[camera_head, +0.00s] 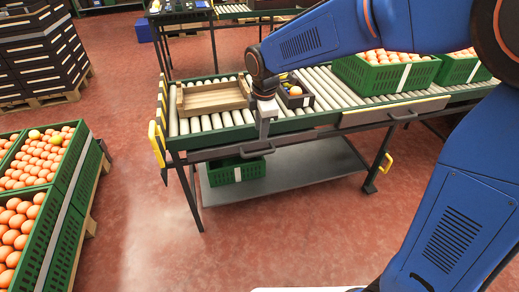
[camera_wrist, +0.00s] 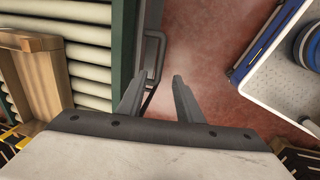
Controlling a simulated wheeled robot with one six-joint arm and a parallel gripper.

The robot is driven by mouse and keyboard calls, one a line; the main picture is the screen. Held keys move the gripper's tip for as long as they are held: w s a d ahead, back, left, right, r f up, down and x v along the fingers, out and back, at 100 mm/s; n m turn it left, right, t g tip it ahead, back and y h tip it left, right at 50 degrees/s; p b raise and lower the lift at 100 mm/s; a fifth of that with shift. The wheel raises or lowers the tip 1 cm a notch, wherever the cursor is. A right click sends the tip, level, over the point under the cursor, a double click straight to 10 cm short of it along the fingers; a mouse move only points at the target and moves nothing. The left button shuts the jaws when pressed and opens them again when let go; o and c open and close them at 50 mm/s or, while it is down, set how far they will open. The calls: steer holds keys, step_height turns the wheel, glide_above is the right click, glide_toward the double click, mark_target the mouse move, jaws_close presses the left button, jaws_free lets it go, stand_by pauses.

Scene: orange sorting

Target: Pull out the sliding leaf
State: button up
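The sliding leaf (camera_head: 215,153) shows as a dark front edge under the near side of the roller table, flush or nearly so. Its dark bar handle (camera_head: 257,151) sticks out toward the aisle. My gripper (camera_head: 264,128) points down just above this handle. In the wrist view my gripper (camera_wrist: 158,78) is open, its two fingers apart. The handle (camera_wrist: 158,62) lies between the fingertips in the picture, nearer the left finger; I cannot tell whether the fingers reach down around it. The rest of the leaf is hidden under the rollers.
The roller table (camera_head: 220,118) carries a wooden tray (camera_head: 212,97), a small dark box (camera_head: 296,90) and green crates (camera_head: 385,75). A second handle (camera_head: 402,117) sits on a grey panel at right. The red floor in front is clear.

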mark_target(259, 153)
steer(key=f, duration=0.3)
steer(key=w+f, duration=0.1)
steer(key=f, duration=0.3)
steer(key=w+f, duration=0.1)
steer(key=f, duration=0.3)
steer(key=shift+a+f, duration=0.1)
steer(key=shift+a, duration=0.2)
jaws_close()
